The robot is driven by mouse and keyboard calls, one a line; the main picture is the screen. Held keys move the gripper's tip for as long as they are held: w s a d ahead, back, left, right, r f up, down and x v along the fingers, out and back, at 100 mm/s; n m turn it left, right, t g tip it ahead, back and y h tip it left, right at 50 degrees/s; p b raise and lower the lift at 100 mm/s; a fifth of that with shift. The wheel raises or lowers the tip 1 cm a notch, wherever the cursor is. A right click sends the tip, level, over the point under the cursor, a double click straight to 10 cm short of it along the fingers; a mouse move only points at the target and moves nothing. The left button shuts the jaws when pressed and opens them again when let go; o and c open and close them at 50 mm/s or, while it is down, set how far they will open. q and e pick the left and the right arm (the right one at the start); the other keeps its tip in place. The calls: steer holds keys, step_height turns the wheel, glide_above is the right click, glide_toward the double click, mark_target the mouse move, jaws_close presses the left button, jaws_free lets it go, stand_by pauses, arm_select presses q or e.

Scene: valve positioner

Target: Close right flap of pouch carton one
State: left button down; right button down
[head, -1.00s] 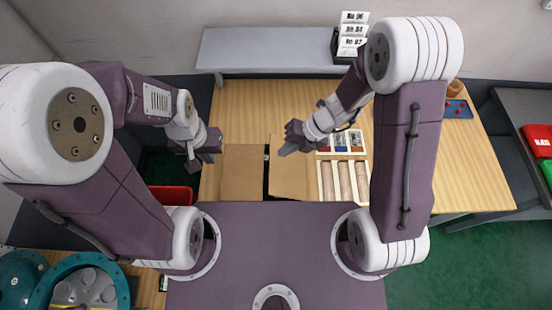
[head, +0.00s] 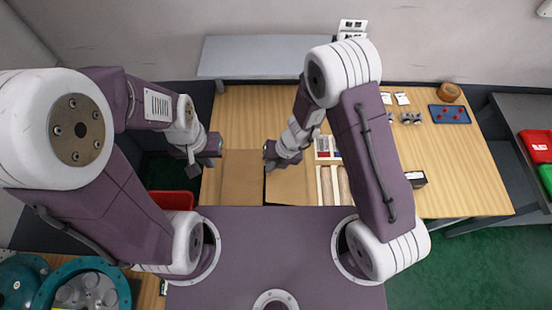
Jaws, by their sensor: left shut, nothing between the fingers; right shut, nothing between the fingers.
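The brown cardboard carton lies on the wooden table in front of my body in the head view. Its left flap (head: 241,178) looks flat. Its right flap (head: 292,191) lies low, with a thin dark seam between the two; my body hides the carton's near part. My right gripper (head: 269,166) is shut and empty, at the inner far edge of the right flap; I cannot tell whether it touches. My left gripper (head: 193,169) is shut and empty, to the left of the carton.
A compartment tray (head: 330,172) sits right of the carton, partly behind my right arm. A black box (head: 416,179), a blue tray (head: 450,114) and a tape roll (head: 449,92) are further right. A grey shelf (head: 260,56) spans the back. A red bin (head: 172,200) is at left.

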steer(key=shift+a+h+p, duration=0.4)
steer(key=shift+p, duration=0.2)
arm_select(q)
steer(key=shift+a+r+b, duration=0.15)
steer(key=shift+r+b, duration=0.35)
steer(key=shift+r, duration=0.45)
arm_select(e)
steer(key=x, duration=0.3)
steer(key=shift+a+f, duration=0.1)
steer(key=shift+f, duration=0.05)
steer(key=shift+r+p, duration=0.4)
steer(key=shift+r, duration=0.05)
arm_select(q)
steer(key=shift+r+p, duration=0.5)
steer(key=shift+r, duration=0.4)
arm_select(e)
steer(key=shift+r, duration=0.45)
